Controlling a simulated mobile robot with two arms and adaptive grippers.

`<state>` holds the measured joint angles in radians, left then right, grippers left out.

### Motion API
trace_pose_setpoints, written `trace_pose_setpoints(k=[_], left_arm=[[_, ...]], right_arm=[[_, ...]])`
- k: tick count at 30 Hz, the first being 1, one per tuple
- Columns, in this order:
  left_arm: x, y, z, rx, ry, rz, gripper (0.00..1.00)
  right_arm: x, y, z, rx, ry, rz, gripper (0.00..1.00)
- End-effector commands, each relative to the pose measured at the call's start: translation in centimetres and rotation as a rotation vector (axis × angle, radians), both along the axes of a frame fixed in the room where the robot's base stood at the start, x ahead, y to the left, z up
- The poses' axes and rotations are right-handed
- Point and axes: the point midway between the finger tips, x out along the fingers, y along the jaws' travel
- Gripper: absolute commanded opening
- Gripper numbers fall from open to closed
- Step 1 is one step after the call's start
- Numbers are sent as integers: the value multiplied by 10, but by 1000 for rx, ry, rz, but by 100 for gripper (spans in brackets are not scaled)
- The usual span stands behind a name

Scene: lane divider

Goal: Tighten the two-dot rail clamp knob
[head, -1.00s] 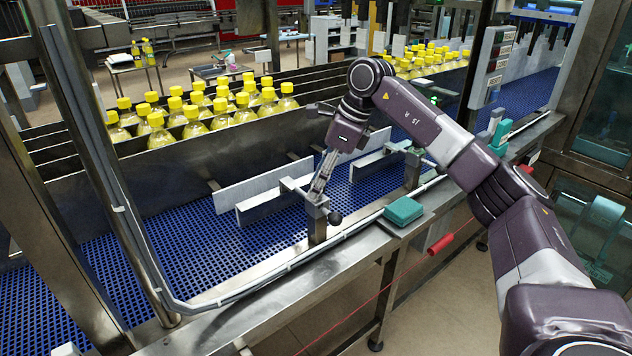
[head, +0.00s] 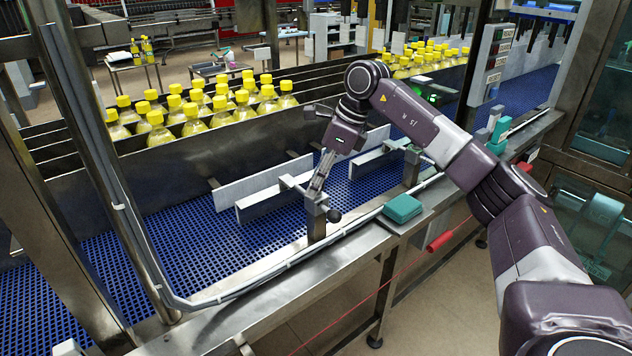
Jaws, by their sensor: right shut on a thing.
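My right gripper (head: 320,188) points down at the top of a rail clamp post (head: 316,222) on the conveyor's near edge. It is shut on the clamp's knob, which is mostly hidden by the fingers. A black ball-ended handle (head: 334,215) sticks out beside the post. The clamp's rod reaches to a pale guide rail (head: 262,205) over the blue belt. A second clamp (head: 412,165) stands further right along the edge, with its own guide rail (head: 368,160). Dot marks are too small to read. My left gripper is not in view.
A teal box (head: 403,208) sits on a small plate at the near frame edge. A red pull-cord handle (head: 440,242) hangs below. Yellow-capped bottles (head: 200,110) stand in lanes behind. A metal upright (head: 100,150) crosses at left. The blue belt (head: 180,250) is clear at left.

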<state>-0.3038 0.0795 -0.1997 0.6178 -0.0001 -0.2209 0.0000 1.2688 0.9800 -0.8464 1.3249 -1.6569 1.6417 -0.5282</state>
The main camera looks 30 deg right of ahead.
Motion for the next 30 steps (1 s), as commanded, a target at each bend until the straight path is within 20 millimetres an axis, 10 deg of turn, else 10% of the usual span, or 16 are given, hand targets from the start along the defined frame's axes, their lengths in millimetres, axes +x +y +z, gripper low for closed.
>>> trace_pose_setpoints(k=[30], left_arm=[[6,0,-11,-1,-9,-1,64]], right_arm=[[2,0,3,1,-9,-803,2]])
